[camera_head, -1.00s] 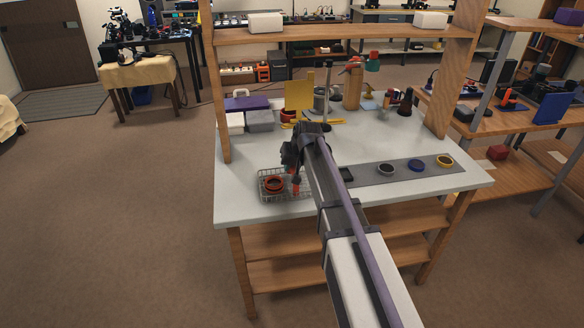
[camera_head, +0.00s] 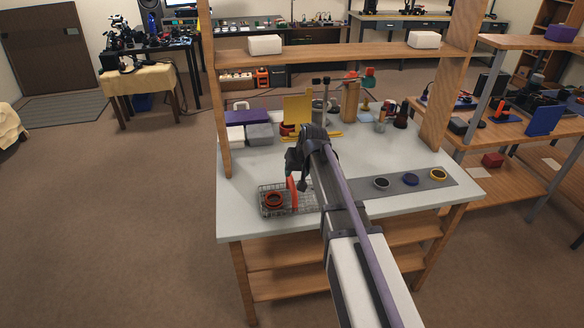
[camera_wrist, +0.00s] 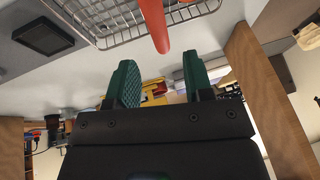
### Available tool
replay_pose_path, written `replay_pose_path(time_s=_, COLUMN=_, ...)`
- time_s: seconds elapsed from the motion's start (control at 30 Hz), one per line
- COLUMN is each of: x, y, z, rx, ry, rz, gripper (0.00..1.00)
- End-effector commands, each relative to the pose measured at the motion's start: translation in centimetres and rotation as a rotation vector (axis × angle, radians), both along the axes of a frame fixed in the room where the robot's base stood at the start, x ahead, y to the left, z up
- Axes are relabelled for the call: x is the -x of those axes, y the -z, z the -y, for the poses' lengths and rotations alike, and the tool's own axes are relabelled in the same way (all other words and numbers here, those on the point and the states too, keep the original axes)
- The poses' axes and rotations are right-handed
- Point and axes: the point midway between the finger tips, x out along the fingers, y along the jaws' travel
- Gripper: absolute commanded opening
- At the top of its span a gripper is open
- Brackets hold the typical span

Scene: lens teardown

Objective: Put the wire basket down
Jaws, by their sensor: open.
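The wire basket (camera_head: 262,202) stands on the white table near its front left edge. A dark orange ring (camera_head: 273,199) lies in it, and its red-orange handle (camera_head: 291,193) stands up. In the wrist view the basket's wire mesh (camera_wrist: 110,36) is at the top, with the handle (camera_wrist: 153,20) hanging into the picture beyond my fingertips. My gripper (camera_wrist: 157,68) has its two green fingers apart with nothing between them. In the head view my gripper (camera_head: 292,178) is just above the handle, its fingers partly hidden.
A grey mat (camera_head: 340,194) lies to the right, bearing a dark ring (camera_head: 381,184), a blue ring (camera_head: 410,180) and a yellow ring (camera_head: 438,175). A yellow upright panel (camera_head: 297,109) and boxes (camera_head: 260,134) stand behind. A wooden post (camera_head: 222,120) rises on the left. Mid-table is mostly clear.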

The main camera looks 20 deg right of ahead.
Motion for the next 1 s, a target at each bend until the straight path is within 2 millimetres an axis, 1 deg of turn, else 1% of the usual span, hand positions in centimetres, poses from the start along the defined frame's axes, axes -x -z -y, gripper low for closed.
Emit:
replay_pose_path(time_s=0.03, x=0.7, y=-2.7, z=0.2, rx=0.0, ry=0.0, rz=0.0, gripper=0.47)
replay_pose_path(time_s=0.1, x=1.3, y=-3.9, z=0.4, rx=0.0, ry=-0.001, rz=0.0, gripper=0.47)
replay_pose_path(time_s=0.2, x=1.8, y=-4.7, z=0.6, rx=-0.001, ry=-0.001, rz=0.0, gripper=0.47)
replay_pose_path(time_s=0.33, x=2.1, y=-4.5, z=0.7, rx=0.001, ry=-0.002, rz=-0.002, gripper=0.47)
replay_pose_path(time_s=0.37, x=2.5, y=-4.4, z=0.5, rx=0.002, ry=-0.005, rz=-0.007, gripper=0.47)
replay_pose_path(time_s=0.43, x=5.5, y=-4.0, z=-0.7, rx=0.017, ry=-0.023, rz=-0.049, gripper=0.47)
replay_pose_path(time_s=0.47, x=7.5, y=-3.8, z=-1.4, rx=0.029, ry=-0.035, rz=-0.079, gripper=0.47)
replay_pose_path(time_s=0.5, x=10.8, y=-3.5, z=-2.6, rx=0.049, ry=-0.053, rz=-0.13, gripper=0.47)
replay_pose_path(time_s=0.57, x=16.1, y=-3.1, z=-4.0, rx=0.086, ry=-0.081, rz=-0.214, gripper=0.47)
replay_pose_path(time_s=0.6, x=19.4, y=-2.9, z=-4.6, rx=0.111, ry=-0.094, rz=-0.268, gripper=0.47)
replay_pose_path(time_s=0.63, x=21.5, y=-2.9, z=-5.0, rx=0.13, ry=-0.102, rz=-0.303, gripper=0.47)
replay_pose_path(time_s=0.7, x=24.9, y=-2.8, z=-5.4, rx=0.163, ry=-0.114, rz=-0.366, gripper=0.47)
replay_pose_path(time_s=0.73, x=25.7, y=-2.8, z=-5.5, rx=0.172, ry=-0.117, rz=-0.383, gripper=0.47)
replay_pose_path(time_s=0.8, x=26.4, y=-2.8, z=-5.5, rx=0.183, ry=-0.117, rz=-0.402, gripper=0.48)
replay_pose_path(time_s=0.87, x=26.2, y=-2.8, z=-5.5, rx=0.183, ry=-0.117, rz=-0.403, gripper=0.54)
replay_pose_path(time_s=1.0, x=26.0, y=-2.8, z=-5.5, rx=0.182, ry=-0.117, rz=-0.402, gripper=0.54)
